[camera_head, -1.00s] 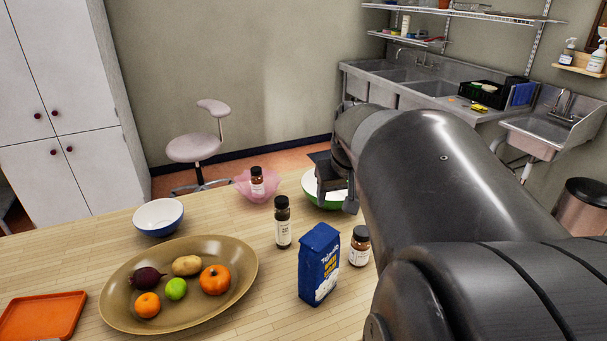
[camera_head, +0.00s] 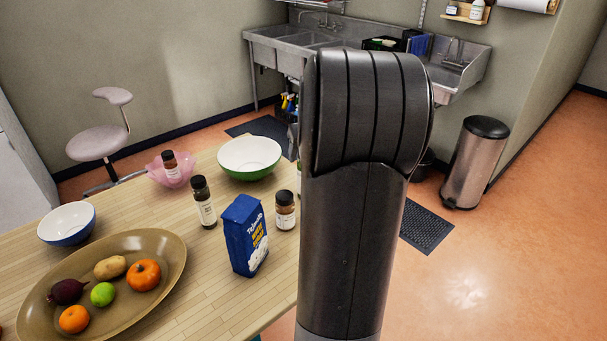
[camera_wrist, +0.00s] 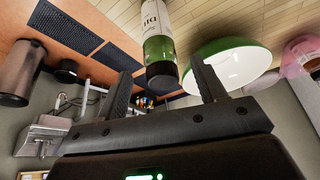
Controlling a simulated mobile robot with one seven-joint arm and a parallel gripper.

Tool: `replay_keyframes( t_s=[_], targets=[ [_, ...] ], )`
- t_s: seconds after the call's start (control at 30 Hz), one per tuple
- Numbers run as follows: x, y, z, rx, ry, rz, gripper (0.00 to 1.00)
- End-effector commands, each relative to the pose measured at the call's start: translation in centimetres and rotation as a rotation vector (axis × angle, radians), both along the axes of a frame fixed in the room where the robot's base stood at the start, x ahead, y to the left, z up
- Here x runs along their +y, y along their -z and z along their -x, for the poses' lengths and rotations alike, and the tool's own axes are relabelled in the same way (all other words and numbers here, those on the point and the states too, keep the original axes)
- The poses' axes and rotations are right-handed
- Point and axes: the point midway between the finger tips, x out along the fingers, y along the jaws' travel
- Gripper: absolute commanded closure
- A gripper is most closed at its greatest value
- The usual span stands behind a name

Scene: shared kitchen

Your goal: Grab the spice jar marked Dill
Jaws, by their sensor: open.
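In the wrist view, the Dill jar (camera_wrist: 157,28) appears upside down, with a white label, green contents and a dark cap. It stands on the wooden table (camera_wrist: 220,17). My gripper (camera_wrist: 161,68) is open and empty. In the picture the cap lies between the two fingertips, just past them, with gaps at both sides. In the head view, my arm hides the gripper and nearly all of the spot where this jar stands; only a thin sliver of something pale shows at the arm's left edge.
A white-and-green bowl (camera_head: 249,152) stands close to the Dill jar. A brown jar (camera_head: 285,213), a blue flour bag (camera_head: 243,238), a dark bottle (camera_head: 202,198) and a pink bowl (camera_head: 158,177) with a jar stand nearby. An oval platter (camera_head: 155,247) holds produce.

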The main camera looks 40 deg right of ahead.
Motion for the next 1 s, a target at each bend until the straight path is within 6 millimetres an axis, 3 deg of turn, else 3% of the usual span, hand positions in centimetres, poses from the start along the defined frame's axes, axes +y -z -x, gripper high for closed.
replay_keyframes(
  t_s=[0.4,0.67,1.0],
  targets=[
    [-0.6,4.5,-1.9,0.002,-0.001,-0.003,0.36],
    [-0.6,4.8,-2.1,0.001,0.000,0.000,0.36],
    [-0.7,4.8,-2.1,0.001,0.000,0.000,0.64]
  ],
)
